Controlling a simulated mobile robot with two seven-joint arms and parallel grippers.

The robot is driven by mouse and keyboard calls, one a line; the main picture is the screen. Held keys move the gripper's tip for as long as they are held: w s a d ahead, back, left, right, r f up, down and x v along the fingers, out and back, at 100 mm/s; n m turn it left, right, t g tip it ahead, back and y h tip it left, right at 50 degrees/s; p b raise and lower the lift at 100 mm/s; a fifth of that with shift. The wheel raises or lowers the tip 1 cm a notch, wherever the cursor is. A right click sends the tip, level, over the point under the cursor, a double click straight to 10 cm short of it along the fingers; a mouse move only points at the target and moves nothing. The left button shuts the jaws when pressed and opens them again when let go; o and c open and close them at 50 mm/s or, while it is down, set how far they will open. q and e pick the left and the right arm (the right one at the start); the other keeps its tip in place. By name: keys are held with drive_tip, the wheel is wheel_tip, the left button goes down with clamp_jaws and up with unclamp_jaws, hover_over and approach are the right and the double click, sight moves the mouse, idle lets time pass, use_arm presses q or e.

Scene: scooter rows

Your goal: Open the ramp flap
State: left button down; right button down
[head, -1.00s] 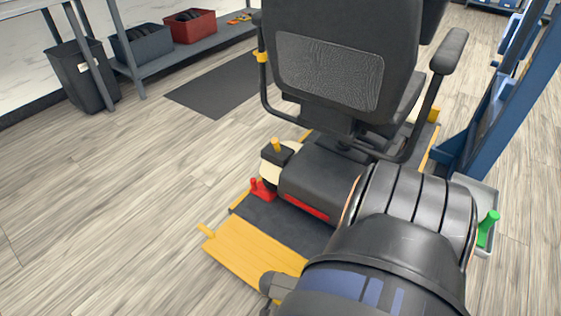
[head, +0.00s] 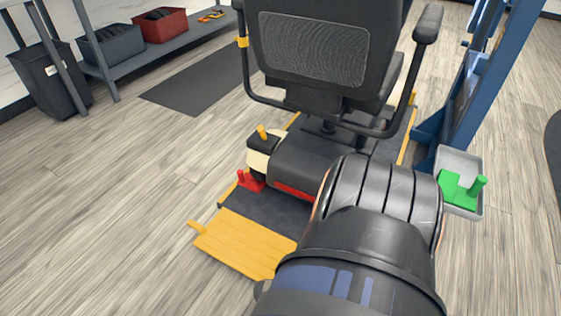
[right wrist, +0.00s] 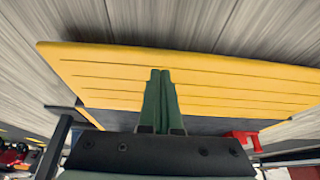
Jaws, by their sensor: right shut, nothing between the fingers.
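The yellow ramp flap (head: 245,243) is a slatted panel at the near end of the scooter's dark platform (head: 270,213). It extends outward from the platform, low to the floor, with a yellow peg (head: 196,226) at its left corner. Its right part is hidden behind my right arm. In the right wrist view the flap (right wrist: 220,82) spans the picture. My right gripper (right wrist: 160,72) is shut and empty, its green fingertips over the flap's face; I cannot tell whether they touch. My left gripper is not in view.
A black scooter (head: 310,160) stands on the platform, with a red wheel chock (head: 249,181) beside it. A blue post (head: 480,90) and a grey tray (head: 460,163) with green chocks stand right. A bin (head: 50,82) and shelf are far left.

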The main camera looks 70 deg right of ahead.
drive_tip(key=shift+a+f+h+b, duration=0.15)
drive_tip(key=shift+f+h+b, duration=0.15)
drive_tip(key=shift+f, duration=0.35)
idle(0.5)
